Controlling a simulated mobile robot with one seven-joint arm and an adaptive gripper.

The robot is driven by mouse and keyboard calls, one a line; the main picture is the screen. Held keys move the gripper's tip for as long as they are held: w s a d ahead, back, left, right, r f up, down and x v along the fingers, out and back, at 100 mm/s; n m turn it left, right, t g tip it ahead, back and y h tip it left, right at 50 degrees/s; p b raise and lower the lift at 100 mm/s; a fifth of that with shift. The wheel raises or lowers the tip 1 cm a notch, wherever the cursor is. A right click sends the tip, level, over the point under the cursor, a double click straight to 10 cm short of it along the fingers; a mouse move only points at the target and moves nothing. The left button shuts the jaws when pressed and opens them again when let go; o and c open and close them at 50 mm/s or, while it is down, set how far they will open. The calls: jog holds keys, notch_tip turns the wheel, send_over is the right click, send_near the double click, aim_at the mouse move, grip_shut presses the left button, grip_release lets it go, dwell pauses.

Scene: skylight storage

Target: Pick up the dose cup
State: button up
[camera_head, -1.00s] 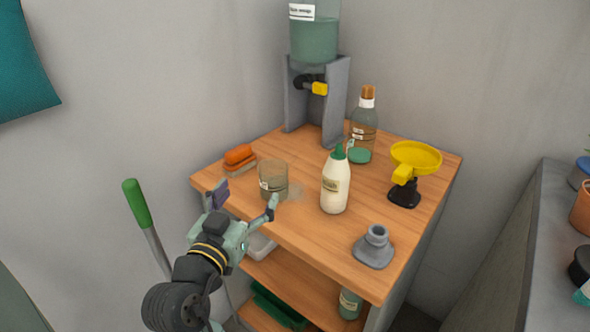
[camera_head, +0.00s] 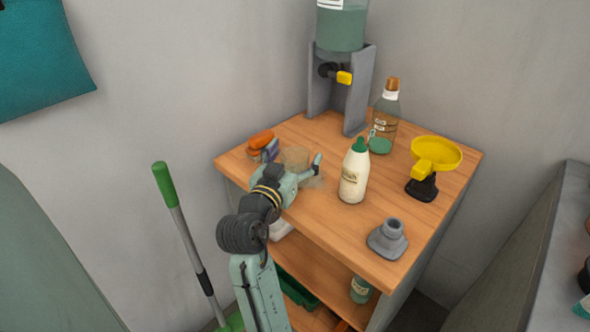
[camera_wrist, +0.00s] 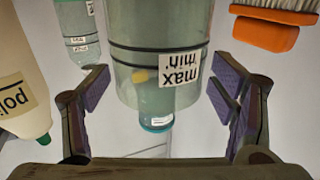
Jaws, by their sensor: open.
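The dose cup (camera_head: 295,157) is a clear, slightly smoky cup standing upright near the front left edge of the wooden tabletop. In the wrist view, the cup (camera_wrist: 155,85) has dark rings and a "max / min" label, and it appears upside down. My gripper (camera_head: 293,166) is open at the cup, its fingers on either side and partly hiding it. In the wrist view, the purple pads of my gripper (camera_wrist: 160,98) stand wide to the left and right of the cup, with gaps showing. I cannot tell how far the cup is between the pads.
An orange brush (camera_head: 261,139) lies close left of the cup, behind a finger. A white bottle with a green cap (camera_head: 354,175) stands to the right.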

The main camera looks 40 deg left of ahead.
jog(key=c, duration=1.3)
jog(key=shift+r, duration=0.15)
